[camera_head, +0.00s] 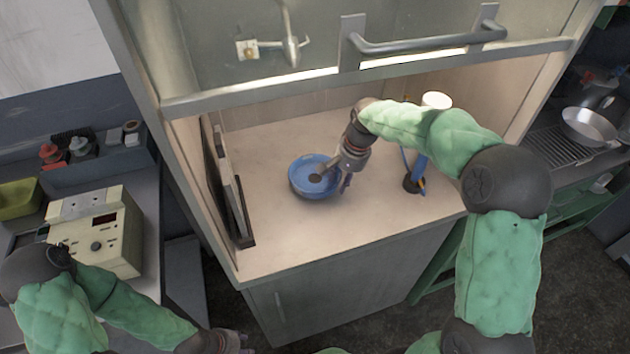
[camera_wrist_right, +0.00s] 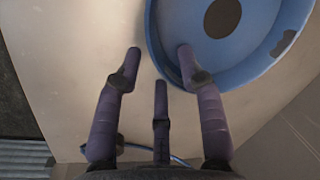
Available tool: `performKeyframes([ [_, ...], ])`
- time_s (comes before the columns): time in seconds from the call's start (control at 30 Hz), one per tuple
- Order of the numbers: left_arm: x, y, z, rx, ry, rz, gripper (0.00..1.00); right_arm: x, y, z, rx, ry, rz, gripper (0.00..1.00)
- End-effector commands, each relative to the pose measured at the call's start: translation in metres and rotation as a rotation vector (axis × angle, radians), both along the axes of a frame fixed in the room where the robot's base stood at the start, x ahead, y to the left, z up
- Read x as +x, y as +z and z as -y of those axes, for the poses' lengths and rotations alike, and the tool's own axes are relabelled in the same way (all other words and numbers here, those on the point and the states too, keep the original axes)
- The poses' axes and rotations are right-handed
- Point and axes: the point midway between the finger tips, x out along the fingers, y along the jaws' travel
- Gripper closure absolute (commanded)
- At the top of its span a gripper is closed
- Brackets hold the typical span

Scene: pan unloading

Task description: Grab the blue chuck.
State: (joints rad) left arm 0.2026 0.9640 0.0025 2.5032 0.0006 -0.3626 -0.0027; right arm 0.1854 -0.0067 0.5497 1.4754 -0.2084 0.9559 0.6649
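The blue chuck (camera_head: 307,172) is a round blue dish-like piece with a dark round centre, lying on the cabinet's pale work surface. In the right wrist view the blue chuck (camera_wrist_right: 254,64) fills the upper right. My right gripper (camera_head: 337,178) is at the chuck's right side. In the wrist view my right gripper (camera_wrist_right: 158,60) has its fingers spread apart; one fingertip is over the chuck's rim and the others are outside it. I cannot tell whether they touch it. My left gripper (camera_head: 238,342) is low at the bottom edge, partly cut off, far from the chuck.
The cabinet's raised sash and handle (camera_head: 420,43) hang above my right arm. A blue and white stand-like object (camera_head: 413,172) stands right of the gripper. A dark-edged panel (camera_head: 238,205) leans at the cabinet's left wall. The surface in front of the chuck is clear.

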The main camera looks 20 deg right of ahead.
Motion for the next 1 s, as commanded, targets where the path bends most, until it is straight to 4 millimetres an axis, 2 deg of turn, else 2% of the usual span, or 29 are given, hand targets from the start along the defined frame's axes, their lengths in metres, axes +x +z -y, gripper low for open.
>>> performKeyframes([
  [0.2,0.000,0.000,0.000,0.000,0.000,0.000,0.60,0.000,0.000,0.000,0.000,0.000,0.001,0.61],
  [0.33,0.000,0.000,0.000,0.000,0.000,0.000,0.60,0.000,0.000,0.000,0.000,0.000,0.001,0.97],
  [0.37,0.000,0.000,0.000,0.000,0.000,0.000,0.60,0.000,0.000,0.000,0.000,0.000,0.001,1.00],
  [0.77,0.000,0.001,0.000,0.000,0.000,0.000,0.60,0.001,0.002,0.000,0.000,0.000,0.003,1.00],
  [1.0,0.000,0.007,0.000,0.000,0.000,0.000,0.60,0.001,0.019,0.000,-0.001,-0.001,0.005,1.00],
])
